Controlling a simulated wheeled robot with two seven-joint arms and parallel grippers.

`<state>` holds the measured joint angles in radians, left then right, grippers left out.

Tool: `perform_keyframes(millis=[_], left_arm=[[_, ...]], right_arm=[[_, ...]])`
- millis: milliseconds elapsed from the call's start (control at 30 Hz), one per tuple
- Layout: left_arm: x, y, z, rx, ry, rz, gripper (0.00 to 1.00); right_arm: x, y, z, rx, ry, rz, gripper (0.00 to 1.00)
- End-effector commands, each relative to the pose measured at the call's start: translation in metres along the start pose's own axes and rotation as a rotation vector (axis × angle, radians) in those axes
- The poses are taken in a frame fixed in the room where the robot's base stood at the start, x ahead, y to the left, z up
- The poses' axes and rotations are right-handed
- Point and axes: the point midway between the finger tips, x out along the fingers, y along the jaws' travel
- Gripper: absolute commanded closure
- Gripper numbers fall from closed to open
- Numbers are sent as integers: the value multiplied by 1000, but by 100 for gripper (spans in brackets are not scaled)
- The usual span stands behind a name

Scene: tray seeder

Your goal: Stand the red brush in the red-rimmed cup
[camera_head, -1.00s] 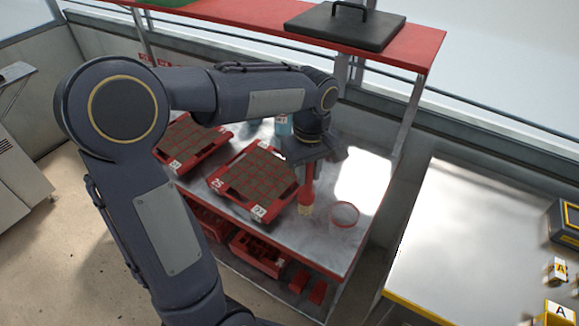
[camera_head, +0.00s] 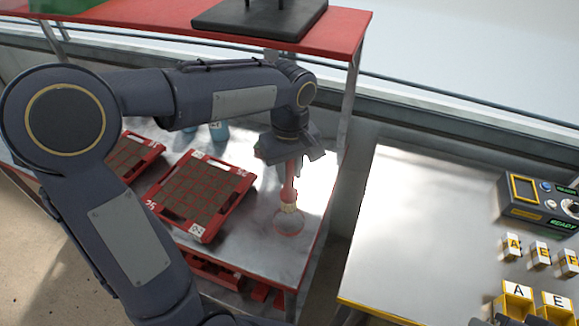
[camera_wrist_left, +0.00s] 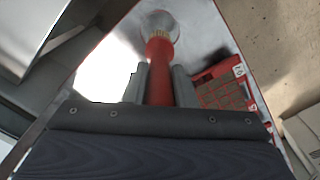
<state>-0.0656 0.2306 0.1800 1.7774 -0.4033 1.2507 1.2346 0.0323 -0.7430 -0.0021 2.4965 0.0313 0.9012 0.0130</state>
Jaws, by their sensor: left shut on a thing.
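My left gripper (camera_head: 290,158) is shut on the red brush (camera_head: 288,190), which hangs upright with its pale bristle end down. The red-rimmed cup (camera_head: 289,229) stands on the grey bench top directly below. In the head view the bristle end overlaps the cup's opening; whether it is inside or just above, I cannot tell. In the left wrist view the red handle (camera_wrist_left: 160,72) comes out between the two fingers (camera_wrist_left: 158,85), and its far end meets the round, greyish cup (camera_wrist_left: 160,18). Dark parts at the bottom right edge may be my right gripper; its jaws cannot be made out.
A red seed tray (camera_head: 158,207) of brown cells lies left of the cup, and another (camera_head: 152,153) lies farther left. Blue containers (camera_head: 219,131) stand behind. A red shelf (camera_head: 345,27) spans above. A metal table (camera_head: 400,220) with labelled blocks and a control box (camera_head: 530,205) is right.

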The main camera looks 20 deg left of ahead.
Motion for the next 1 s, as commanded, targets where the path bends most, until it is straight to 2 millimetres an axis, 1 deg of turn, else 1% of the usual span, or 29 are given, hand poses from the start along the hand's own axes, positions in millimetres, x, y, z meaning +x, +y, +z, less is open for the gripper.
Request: perform_keyframes(millis=[33, 100, 1000], left_arm=[[8, 0, 0, 0, 0, 0, 99], [14, 0, 0, 0, 0, -1, 99], [85, 0, 0, 0, 0, 0, 99]], right_arm=[[6, 3, 3, 0, 0, 0, 100], [10, 4, 5, 0, 0, 0, 100], [56, 26, 28, 0, 0, 0, 100]])
